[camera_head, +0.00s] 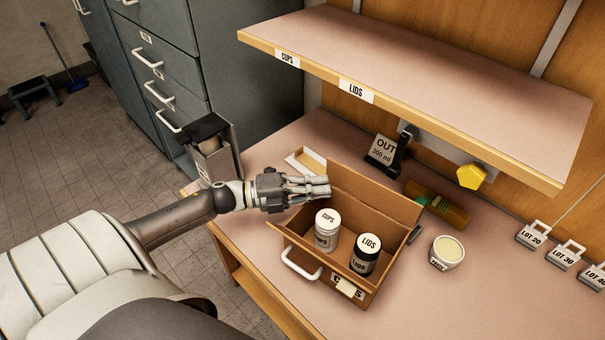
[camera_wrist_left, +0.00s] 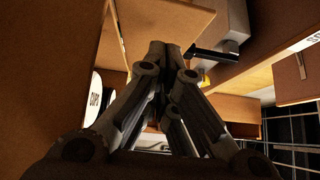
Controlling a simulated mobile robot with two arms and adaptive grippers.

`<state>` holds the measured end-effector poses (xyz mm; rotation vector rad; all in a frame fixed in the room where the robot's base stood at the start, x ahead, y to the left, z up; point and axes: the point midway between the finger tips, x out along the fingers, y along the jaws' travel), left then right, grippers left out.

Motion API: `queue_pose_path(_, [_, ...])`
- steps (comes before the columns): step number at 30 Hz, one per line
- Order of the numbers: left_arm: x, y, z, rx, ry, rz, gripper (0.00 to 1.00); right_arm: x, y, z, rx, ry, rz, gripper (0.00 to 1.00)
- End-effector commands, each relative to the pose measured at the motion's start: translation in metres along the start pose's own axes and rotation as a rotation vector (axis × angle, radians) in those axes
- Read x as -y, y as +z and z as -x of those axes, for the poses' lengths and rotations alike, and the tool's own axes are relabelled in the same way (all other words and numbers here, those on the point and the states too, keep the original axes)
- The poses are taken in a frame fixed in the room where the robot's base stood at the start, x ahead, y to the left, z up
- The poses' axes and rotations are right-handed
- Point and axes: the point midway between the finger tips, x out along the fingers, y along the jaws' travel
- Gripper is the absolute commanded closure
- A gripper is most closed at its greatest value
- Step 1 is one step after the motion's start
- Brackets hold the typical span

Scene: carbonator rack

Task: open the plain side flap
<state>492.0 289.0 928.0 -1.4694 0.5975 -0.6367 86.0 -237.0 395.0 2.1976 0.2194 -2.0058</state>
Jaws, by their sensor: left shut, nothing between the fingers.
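An open cardboard box (camera_head: 385,285) stands on the bench, holding a white CUPS jar (camera_head: 326,232) and a black LIDS jar (camera_head: 366,258). A plain brown panel (camera_head: 372,192) rises along its back side; I cannot tell for sure whether it is the plain side flap. My left gripper (camera_head: 326,187) is shut and empty, its fingertips over the box's back left corner, close to this panel. Contact is unclear. In the left wrist view, the closed fingers (camera_wrist_left: 172,48) lie between brown cardboard surfaces, with the CUPS jar (camera_wrist_left: 94,98) at left. My right gripper is not in view.
A shelf (camera_head: 430,75) labelled CUPS and LIDS overhangs the bench. Bench space at the front right is clear.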

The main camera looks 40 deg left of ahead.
Motion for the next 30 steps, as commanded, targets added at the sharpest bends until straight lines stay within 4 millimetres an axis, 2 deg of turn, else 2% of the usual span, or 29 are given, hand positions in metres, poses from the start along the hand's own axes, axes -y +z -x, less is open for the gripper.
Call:
queue_pose_path(3, [0.002, 0.000, -0.015, 0.000, -0.004, 0.002, 1.00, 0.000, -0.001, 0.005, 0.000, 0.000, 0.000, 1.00])
queue_pose_path(9, [0.001, 0.001, -0.027, 0.001, 0.000, 0.001, 1.00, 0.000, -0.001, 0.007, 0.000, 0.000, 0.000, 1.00])
queue_pose_path(22, [0.001, 0.000, -0.029, 0.000, 0.003, 0.004, 1.00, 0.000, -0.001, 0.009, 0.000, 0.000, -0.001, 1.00])
queue_pose_path(30, [0.013, 0.005, -0.034, -0.003, 0.087, 0.085, 1.00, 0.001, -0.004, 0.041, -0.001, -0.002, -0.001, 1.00])
